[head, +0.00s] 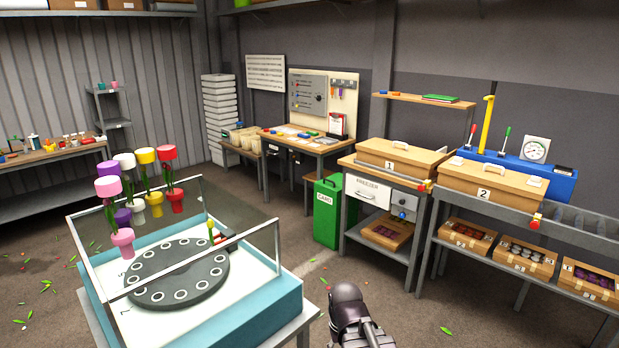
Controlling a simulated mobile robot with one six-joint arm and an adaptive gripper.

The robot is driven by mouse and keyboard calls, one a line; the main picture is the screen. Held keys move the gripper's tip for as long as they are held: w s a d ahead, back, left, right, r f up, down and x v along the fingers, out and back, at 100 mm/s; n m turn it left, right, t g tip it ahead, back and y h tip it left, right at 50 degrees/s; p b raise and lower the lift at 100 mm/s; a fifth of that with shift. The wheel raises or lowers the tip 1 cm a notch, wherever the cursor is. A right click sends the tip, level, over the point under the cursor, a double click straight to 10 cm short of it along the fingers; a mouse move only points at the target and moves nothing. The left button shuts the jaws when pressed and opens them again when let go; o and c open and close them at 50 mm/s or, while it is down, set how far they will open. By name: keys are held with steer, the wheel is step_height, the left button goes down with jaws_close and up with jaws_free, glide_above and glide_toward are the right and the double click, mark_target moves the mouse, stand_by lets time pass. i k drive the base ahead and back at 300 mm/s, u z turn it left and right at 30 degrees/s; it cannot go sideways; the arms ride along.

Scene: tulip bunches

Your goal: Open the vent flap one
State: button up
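A red and yellow part (425,186) is at the box's front right corner. A similar box (495,185) marked "2" stands to its right. My dark gripper (347,293) is at the bottom centre, in front of the benches and well apart from the boxes. Its fingers cannot be made out.
A glass-walled case (190,320) with a dark round plate and tulip bunches stands at the left. A green bin (327,212) stands beside the bench. A blue panel (559,180) with levers and a gauge is behind box 2. Open floor lies between case and benches.

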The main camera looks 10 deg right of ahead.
mark_target(458, 161)
steer(key=z, duration=1)
steer(key=i, duration=3.5)
